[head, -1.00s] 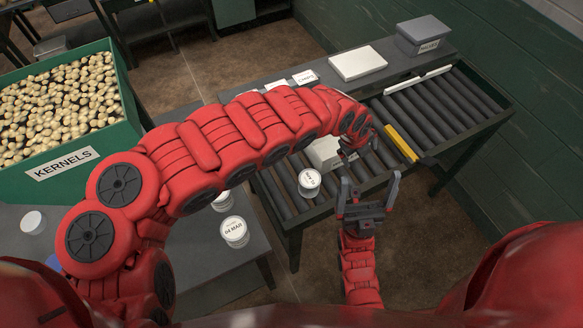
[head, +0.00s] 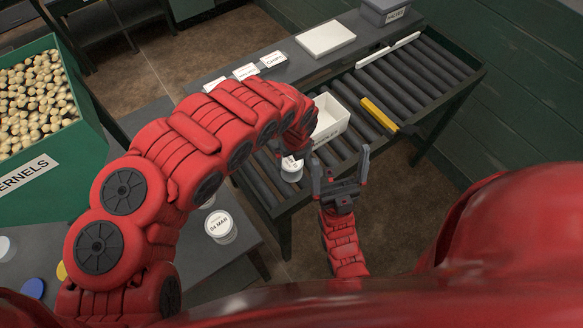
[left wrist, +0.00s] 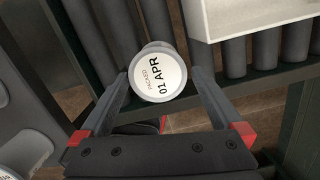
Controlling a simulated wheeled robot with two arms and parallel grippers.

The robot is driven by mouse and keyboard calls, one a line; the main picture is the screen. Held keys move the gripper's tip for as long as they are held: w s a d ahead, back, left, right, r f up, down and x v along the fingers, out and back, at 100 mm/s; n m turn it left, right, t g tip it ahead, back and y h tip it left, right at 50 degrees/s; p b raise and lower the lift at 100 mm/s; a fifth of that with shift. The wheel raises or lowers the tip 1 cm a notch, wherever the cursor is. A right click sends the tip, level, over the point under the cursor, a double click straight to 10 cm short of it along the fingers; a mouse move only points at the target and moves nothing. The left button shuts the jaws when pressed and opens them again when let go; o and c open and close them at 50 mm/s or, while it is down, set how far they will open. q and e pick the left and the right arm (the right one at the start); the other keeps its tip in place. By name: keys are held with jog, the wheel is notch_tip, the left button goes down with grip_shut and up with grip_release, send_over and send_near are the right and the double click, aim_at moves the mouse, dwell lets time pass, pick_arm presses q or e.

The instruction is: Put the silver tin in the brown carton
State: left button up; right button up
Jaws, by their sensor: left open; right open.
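I see no clearly silver tin and no brown carton. A pale round tub (head: 292,171) with a white lid marked "01 APR" stands upright on the roller conveyor. In the left wrist view this tub (left wrist: 158,76) sits between my open left fingers; I cannot tell whether they touch it. My left gripper (head: 291,155) is at the tub, partly hidden by its own arm in the head view. An open white box (head: 332,122) stands on the rollers just beyond; its edge also shows in the left wrist view (left wrist: 245,22). My right gripper (head: 340,160) is open and empty, right of the tub.
Another lidded tub (head: 220,226), marked "04 MAR", stands on the grey table at the left. A green bin (head: 60,195) of kernels is further left.

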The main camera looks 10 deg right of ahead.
aim_at(293, 162)
pick_arm(q)
jog(key=shift+f, duration=0.4)
jog(key=shift+a+f+p, duration=0.1)
jog(key=shift+f+p, duration=0.25)
jog(key=shift+f, duration=0.4)
jog(key=shift+f+p, duration=0.3)
jog(key=shift+f, duration=0.05)
jog(key=shift+w+f+p, duration=0.2)
jog(key=shift+f+p, duration=0.1)
jog(key=shift+f, duration=0.9)
jog(key=shift+w+a+f, duration=0.1)
jog(key=shift+f, duration=0.1)
jog(key=c, duration=1.4)
jog(key=shift+c, duration=0.2)
jog(key=shift+r, duration=0.15)
